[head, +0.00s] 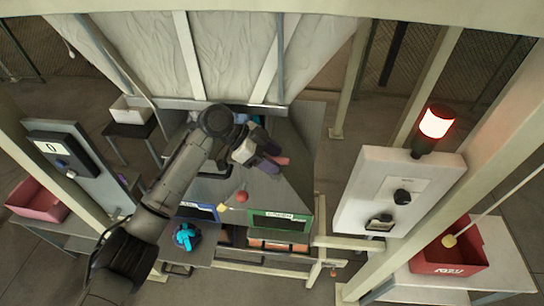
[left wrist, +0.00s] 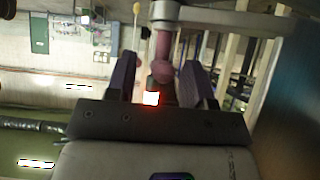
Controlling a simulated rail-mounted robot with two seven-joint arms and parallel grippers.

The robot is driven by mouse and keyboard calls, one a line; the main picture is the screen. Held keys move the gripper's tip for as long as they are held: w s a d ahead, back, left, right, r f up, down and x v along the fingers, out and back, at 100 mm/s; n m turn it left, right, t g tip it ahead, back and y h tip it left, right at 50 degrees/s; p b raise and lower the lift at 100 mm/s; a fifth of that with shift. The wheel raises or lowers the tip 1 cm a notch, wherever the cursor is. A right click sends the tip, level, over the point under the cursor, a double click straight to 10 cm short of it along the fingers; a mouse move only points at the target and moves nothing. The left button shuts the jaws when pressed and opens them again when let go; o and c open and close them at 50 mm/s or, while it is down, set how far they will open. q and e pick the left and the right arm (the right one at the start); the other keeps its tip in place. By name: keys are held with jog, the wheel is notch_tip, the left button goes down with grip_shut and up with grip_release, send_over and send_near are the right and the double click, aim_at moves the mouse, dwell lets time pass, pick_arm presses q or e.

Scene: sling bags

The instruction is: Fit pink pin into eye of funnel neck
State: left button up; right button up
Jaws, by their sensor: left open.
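The pink pin (left wrist: 163,55) lies between the two purple fingers of my left gripper (left wrist: 160,75) in the left wrist view. Its rounded end faces the palm, and its far end meets a grey ring-ended bar (left wrist: 165,12), which looks like the eye of the funnel neck. How deep the pin sits in the eye is hidden. In the head view my left gripper (head: 268,160) is over the grey funnel (head: 285,185), with a bit of the pink pin (head: 283,161) showing beside the fingers. The fingers are open, with gaps on both sides of the pin. My right gripper is out of view.
A green-framed outlet (head: 280,222) is below the funnel, with a red ball (head: 240,197) nearby. A control panel with a lit red lamp (head: 435,122) stands at right, above a red bin (head: 448,250). Frame posts flank the funnel.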

pick_arm(q)
jog(key=b+v, duration=0.4)
jog(key=v, duration=0.9)
jog(key=shift+a+r, duration=0.25)
